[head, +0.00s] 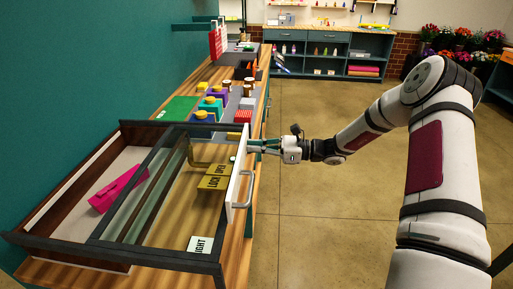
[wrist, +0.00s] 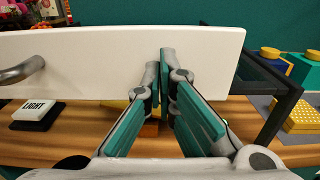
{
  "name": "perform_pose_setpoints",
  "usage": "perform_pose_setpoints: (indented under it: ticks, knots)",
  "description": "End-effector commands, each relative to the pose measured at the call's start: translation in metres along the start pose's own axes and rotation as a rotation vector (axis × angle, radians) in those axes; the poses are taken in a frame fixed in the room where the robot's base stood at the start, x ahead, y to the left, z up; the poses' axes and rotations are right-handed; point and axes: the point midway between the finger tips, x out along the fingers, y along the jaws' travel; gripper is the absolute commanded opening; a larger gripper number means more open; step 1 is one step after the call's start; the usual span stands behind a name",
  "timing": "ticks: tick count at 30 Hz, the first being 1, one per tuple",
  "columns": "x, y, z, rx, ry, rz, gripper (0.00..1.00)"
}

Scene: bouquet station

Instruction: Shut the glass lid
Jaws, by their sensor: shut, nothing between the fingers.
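The glass lid (head: 185,187) is a clear pane in a dark frame, at the centre left of the head view. A white front panel with a grey handle (head: 242,190) stands at its right side. This white panel (wrist: 80,62) fills much of the wrist view, its handle (wrist: 22,70) at the left. To the left of the pane lies an open-looking wooden compartment (head: 70,210) with a pink object (head: 118,188). My gripper (head: 254,145) is shut and empty at the far end of the white panel. Its fingertips (wrist: 167,60) point at the panel; contact is unclear.
Yellow LOCK and OPEN labels (head: 215,177) and a LIGHT block (head: 200,244) show through the glass. The LIGHT block (wrist: 35,115) sits on wood below the panel. Colourful boxes (head: 208,105) stand behind the case. The floor (head: 310,220) to the right is clear.

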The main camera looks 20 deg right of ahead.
Motion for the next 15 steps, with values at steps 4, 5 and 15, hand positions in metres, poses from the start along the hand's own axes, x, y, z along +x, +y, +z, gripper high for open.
perform_pose_setpoints:
  ticks: [4,5,15]
  knots:
    - [0.013,0.001,0.000,0.001,-0.002,0.004,0.00]
    - [0.018,0.001,0.000,0.001,-0.001,0.004,0.00]
    - [0.109,0.001,-0.001,0.002,-0.002,0.007,0.00]
